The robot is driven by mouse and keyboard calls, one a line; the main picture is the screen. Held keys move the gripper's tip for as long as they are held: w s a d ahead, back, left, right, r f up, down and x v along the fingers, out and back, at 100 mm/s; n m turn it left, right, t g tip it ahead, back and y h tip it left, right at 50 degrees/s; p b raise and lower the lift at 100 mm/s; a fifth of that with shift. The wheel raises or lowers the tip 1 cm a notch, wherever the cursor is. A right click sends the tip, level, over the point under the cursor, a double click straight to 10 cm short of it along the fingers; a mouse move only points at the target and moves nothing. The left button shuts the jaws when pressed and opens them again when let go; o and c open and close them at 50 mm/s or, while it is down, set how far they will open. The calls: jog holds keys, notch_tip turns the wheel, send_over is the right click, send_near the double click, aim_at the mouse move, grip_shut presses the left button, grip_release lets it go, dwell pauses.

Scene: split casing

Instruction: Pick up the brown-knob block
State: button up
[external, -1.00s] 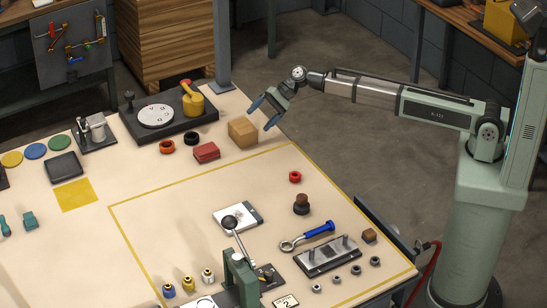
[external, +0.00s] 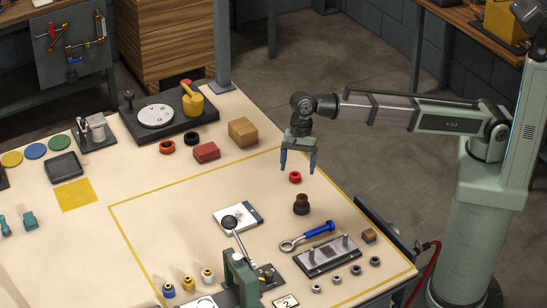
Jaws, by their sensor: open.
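A small dark block with a rounded brown knob on top (external: 301,204) stands upright on the table, inside the yellow outline, right of the middle. My gripper (external: 298,171) points straight down with its two blue fingers spread apart and nothing between them. It appears above the table, higher in the picture than the brown-knob block and apart from it.
Around the block are a white pad (external: 233,217), a blue-handled wrench (external: 318,231), a metal plate with posts (external: 328,254) and a small brown cube (external: 369,235). A cardboard box (external: 242,132) and red block (external: 206,152) lie farther back.

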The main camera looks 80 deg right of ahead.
aim_at(302, 196)
jog(key=shift+m+h, duration=0.5)
jog(key=shift+s+a+f, duration=0.4)
jog(key=shift+a+f, duration=0.2)
jog(key=shift+f, duration=1.45)
jog(key=shift+s+a+f, duration=0.4)
jog(key=shift+a+f, duration=0.2)
jog(key=shift+f, duration=1.5)
jog(key=shift+s+a+f, duration=0.4)
jog(key=shift+a+f, duration=0.2)
jog(key=shift+f, duration=1.45)
jog(key=c, duration=1.4)
jog(key=shift+o, duration=0.2)
jog(key=shift+r, duration=0.15)
